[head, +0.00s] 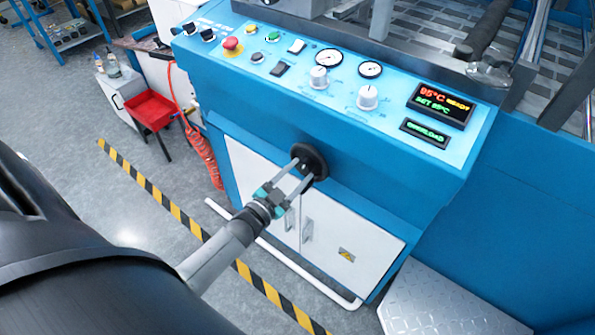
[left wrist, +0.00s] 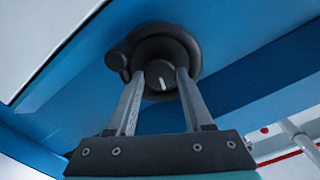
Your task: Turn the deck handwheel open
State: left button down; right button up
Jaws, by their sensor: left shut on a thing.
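The black round handwheel (head: 311,160) sits on the blue front face of the machine, below its sloping control panel. It also shows in the left wrist view (left wrist: 165,50), with a small knob (left wrist: 117,62) at its left edge and a short white mark at its centre. My left gripper (head: 301,172) reaches it from below left. Its two fingers (left wrist: 160,85) are shut on the handwheel's central part. The fingertips are partly hidden against the wheel. My right gripper is not in either view.
The control panel (head: 285,40) above carries a red emergency button (head: 231,46), gauges, knobs and a lit display (head: 440,105). White cabinet doors (head: 325,235) are below the wheel. A white rail (head: 275,255) and striped floor tape (head: 190,225) run in front. A red tray stand (head: 152,110) stands left.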

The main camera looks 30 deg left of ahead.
pick_arm(q)
jog(key=shift+n, duration=0.6)
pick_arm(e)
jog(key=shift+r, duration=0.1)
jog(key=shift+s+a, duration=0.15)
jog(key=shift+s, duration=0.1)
pick_arm(q)
jog(key=shift+c, duration=1.5)
grip_release()
jog(key=shift+s, duration=0.1)
